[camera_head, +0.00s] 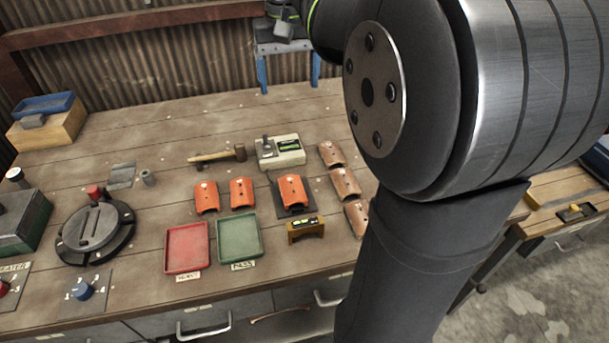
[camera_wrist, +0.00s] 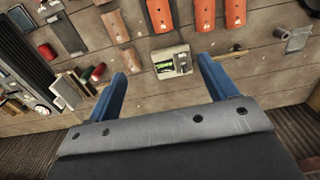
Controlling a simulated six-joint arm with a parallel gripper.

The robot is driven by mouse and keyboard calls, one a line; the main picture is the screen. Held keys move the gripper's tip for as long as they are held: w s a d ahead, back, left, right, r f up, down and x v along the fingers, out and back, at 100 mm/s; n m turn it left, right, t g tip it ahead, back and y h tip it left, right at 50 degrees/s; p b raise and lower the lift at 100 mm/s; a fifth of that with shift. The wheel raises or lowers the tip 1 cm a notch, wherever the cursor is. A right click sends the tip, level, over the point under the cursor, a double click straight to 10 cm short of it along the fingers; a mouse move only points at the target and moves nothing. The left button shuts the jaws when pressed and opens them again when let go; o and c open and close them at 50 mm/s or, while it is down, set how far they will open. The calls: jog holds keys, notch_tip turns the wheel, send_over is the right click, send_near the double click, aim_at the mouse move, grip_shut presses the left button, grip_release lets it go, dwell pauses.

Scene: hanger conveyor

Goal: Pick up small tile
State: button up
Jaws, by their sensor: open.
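Several curved tiles lie on the wooden bench. Three are orange: a left one (camera_head: 206,197), a middle one (camera_head: 242,193) and a right one (camera_head: 292,192), which rests on a dark plate. Three brownish tiles form a column to their right, including a far one (camera_head: 331,154) and a middle one (camera_head: 345,183); the nearest (camera_head: 357,217) is beside my arm. I cannot tell which is the small tile. Orange tiles also show at the top of the wrist view (camera_wrist: 204,12). My gripper (camera_head: 289,88) is open and empty at the bench's far edge, beyond the tiles, its blue fingers apart.
A meter box (camera_head: 281,151) and a mallet (camera_head: 220,155) lie between my gripper and the tiles. A red tray (camera_head: 187,267), a green tray (camera_head: 257,240) and a small level (camera_head: 305,229) are nearer. A round turntable (camera_head: 95,232) stands left.

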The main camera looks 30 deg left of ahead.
send_over(292, 186)
jog(key=f, duration=2.4)
jog(key=shift+s, duration=0.25)
jog(key=shift+w+d+f, duration=0.1)
jog(key=shift+w+f, duration=0.05)
jog(key=shift+f, duration=2.7)
jog(key=c, duration=1.1)
